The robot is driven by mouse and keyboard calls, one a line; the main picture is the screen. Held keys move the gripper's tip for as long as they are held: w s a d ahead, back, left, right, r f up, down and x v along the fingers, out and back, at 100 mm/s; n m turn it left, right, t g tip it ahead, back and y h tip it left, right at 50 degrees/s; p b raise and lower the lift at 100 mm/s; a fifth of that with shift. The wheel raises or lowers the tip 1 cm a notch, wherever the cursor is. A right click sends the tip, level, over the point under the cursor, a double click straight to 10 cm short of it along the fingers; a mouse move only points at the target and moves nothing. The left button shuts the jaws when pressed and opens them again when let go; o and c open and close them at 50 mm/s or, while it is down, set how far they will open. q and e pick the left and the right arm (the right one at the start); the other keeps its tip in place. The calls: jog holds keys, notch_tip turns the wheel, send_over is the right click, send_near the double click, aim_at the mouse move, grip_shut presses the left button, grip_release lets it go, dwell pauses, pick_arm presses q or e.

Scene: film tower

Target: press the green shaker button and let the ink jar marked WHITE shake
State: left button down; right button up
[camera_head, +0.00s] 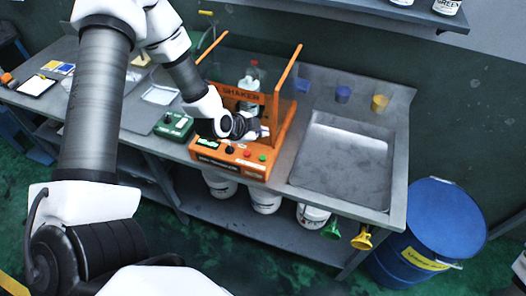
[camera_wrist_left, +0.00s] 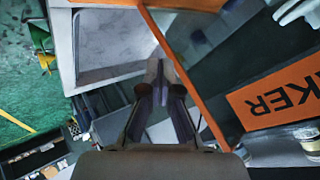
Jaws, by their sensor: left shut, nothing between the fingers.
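The orange shaker (camera_head: 228,160) stands on the bench left of the sink, with a panel lettered SHAKER (camera_head: 240,95). Its front box carries a green button (camera_head: 262,158) at the right, a red button (camera_head: 247,153) and a black knob (camera_head: 229,149). A pale jar or bottle with a red top (camera_head: 250,84) shows behind the panel; its label cannot be read, so I cannot tell if it is WHITE. My left gripper (camera_head: 264,131) is shut and empty, above and behind the buttons. Its closed fingers (camera_wrist_left: 160,75) show beside the orange frame (camera_wrist_left: 190,75). My right gripper is out of view.
A metal sink (camera_head: 345,160) lies right of the shaker, with a blue cup (camera_head: 342,94) and a yellow cup (camera_head: 379,103) behind it. A green device (camera_head: 174,125) stands left of it. White buckets (camera_head: 265,198) sit below. A blue drum (camera_head: 440,220) stands right.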

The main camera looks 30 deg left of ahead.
aim_at(261, 158)
pick_arm(q)
notch_tip(261, 158, down, 8)
jog(key=b, duration=0.8)
jog(key=shift+w, duration=0.1)
jog(key=shift+f, duration=0.4)
jog(key=shift+f, duration=0.15)
dwell(0.5)
jog(key=shift+f+b, duration=0.3)
jog(key=shift+b, duration=0.05)
